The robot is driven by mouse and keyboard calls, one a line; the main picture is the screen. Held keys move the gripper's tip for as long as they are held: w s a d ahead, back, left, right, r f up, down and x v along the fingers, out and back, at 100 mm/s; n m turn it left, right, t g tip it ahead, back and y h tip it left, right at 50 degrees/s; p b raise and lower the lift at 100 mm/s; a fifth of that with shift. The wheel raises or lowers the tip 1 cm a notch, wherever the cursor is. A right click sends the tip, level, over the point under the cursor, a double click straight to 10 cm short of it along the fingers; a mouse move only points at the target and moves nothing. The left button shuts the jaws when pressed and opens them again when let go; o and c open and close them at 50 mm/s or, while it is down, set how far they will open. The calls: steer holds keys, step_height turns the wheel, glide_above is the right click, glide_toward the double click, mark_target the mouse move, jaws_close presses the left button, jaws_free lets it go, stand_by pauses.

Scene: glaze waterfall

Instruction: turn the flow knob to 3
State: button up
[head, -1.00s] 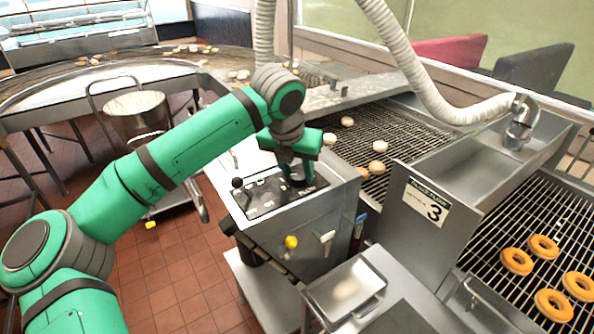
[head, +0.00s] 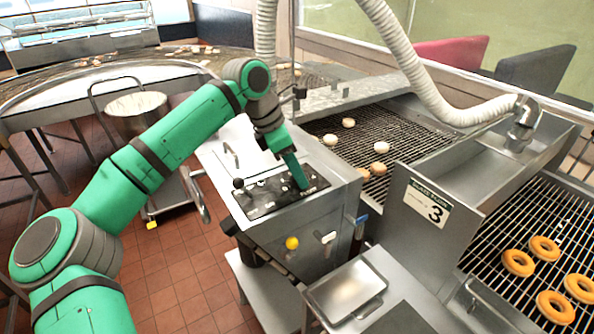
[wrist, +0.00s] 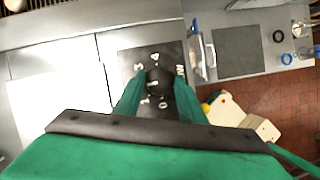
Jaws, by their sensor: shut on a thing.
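My gripper (head: 301,184) points down at the right part of the black control panel (head: 262,207) on the steel cabinet. In the wrist view its two green fingers close around a round black knob (wrist: 158,77), one on each side. White markings ring the knob on the panel (wrist: 128,60); a 3 is upper left of it, a 4 above it and MAX to the right. A pale mark shows on the knob, but its exact pointing is too small to tell. In the head view the gripper hides the knob. A sign (head: 428,203) shows a large 3.
A black ball-topped lever (head: 238,184) stands at the panel's left. A yellow knob (head: 292,243) and a white handle are on the cabinet front. A mesh conveyor (head: 400,140) carries pale rounds at right; golden rings (head: 518,262) lie on another. A steel tray (head: 345,290) is in front.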

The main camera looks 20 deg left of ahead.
steer(key=m+g, duration=0.1)
steer(key=m, duration=0.1)
steer(key=m+g, duration=0.1)
steer(key=m, duration=0.2)
steer(key=shift+w+m+h, duration=0.15)
steer(key=shift+m+h, duration=0.15)
steer(key=shift+w+a+f+m+g, duration=0.1)
steer(key=shift+m+g, duration=0.8)
steer(key=shift+m, duration=1.2)
steer(key=o, duration=1)
steer(key=shift+o, duration=0.2)
steer(key=v, duration=1)
steer(key=shift+r, duration=0.4)
steer(key=shift+w+a, duration=0.1)
steer(key=shift+a, duration=0.05)
